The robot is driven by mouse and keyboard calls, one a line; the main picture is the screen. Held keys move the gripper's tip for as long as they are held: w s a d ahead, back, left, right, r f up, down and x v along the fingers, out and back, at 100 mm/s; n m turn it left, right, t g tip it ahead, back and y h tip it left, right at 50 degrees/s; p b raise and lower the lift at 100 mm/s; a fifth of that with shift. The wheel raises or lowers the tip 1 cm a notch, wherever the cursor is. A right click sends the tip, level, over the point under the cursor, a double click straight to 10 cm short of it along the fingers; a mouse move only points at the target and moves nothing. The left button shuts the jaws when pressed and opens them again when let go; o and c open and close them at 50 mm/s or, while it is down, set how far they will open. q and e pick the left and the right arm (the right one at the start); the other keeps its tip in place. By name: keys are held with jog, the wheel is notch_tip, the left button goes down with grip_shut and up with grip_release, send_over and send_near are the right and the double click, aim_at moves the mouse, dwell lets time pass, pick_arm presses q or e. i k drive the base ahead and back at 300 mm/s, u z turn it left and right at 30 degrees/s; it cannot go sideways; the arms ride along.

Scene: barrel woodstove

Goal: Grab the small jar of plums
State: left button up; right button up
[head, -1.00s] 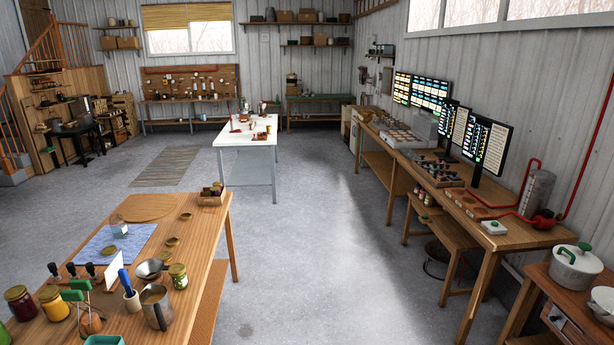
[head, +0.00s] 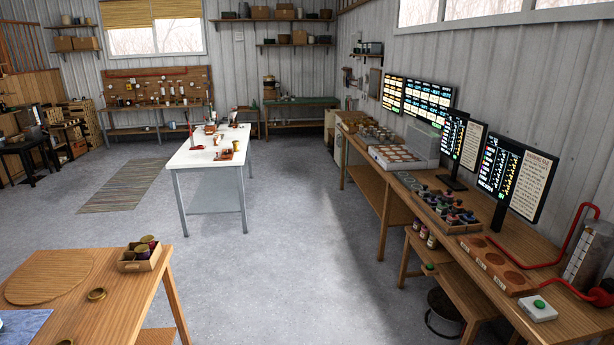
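A small wooden crate (head: 130,267) stands on the near wooden table at lower left. It holds a few small jars (head: 142,251), at least one dark purple with a gold-toned lid. I cannot read labels, so I cannot tell whether one holds plums. Neither of my grippers is in view.
A white table (head: 200,159) stands further back. A long workbench (head: 385,170) with monitors runs along the right wall. The grey floor (head: 270,270) between is clear.

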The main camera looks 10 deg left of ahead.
aim_at(143, 252)
jog(key=u, duration=0.2)
jog(key=i, duration=1.7)
jog(key=u, duration=1.5)
jog(key=i, duration=1.1)
jog(key=u, duration=1)
